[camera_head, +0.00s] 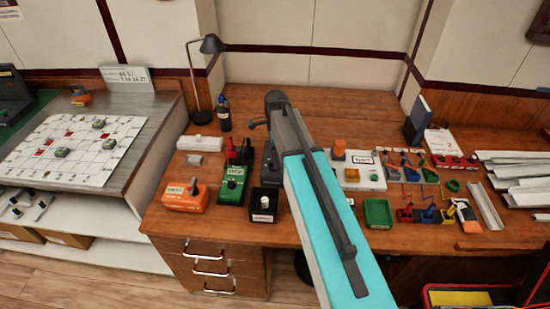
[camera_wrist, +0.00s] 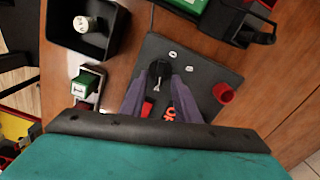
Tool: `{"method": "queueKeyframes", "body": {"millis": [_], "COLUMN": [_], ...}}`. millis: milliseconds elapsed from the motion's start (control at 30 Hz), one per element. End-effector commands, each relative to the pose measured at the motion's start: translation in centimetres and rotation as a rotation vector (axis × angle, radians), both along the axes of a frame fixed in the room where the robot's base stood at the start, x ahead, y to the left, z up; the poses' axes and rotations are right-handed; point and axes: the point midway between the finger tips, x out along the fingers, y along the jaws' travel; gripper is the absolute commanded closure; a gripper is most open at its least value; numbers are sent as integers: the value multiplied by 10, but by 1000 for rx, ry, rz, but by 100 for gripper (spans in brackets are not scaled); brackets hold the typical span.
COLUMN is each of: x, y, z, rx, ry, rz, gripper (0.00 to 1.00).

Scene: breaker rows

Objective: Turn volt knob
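My gripper (camera_wrist: 160,80) shows in the wrist view with its two grey-purple fingers apart. Between and just beyond the fingertips is a black round knob (camera_wrist: 160,68) on a dark flat panel (camera_wrist: 205,60). Gaps show between the knob and the fingers; whether either touches cannot be told. I take this knob for the volt knob, but no readable label confirms it. Two white oval marks sit beside it, and red parts show between the fingers. In the head view, my arm hides the gripper tips and most of the dark device (camera_head: 268,162).
A red cup-shaped socket (camera_wrist: 223,93) stands on the panel, right of the fingers. A black bin (camera_wrist: 112,35) holding a pale cylinder is at upper left. A green device (camera_head: 232,186) and an orange box (camera_head: 180,198) stand left in the head view. Small parts crowd the right.

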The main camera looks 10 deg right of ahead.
Motion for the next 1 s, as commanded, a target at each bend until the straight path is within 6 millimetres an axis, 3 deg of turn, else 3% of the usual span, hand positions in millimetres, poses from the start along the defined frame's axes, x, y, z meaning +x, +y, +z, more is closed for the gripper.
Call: {"method": "queueKeyframes", "body": {"millis": [433,633,1000], "x": [0,0,1], "y": [1,1,2], "z": [-6,-6,-6], "rx": [0,0,2], "ry": [0,0,-1], "rz": [1,1,27], "gripper": [71,100,100]}}
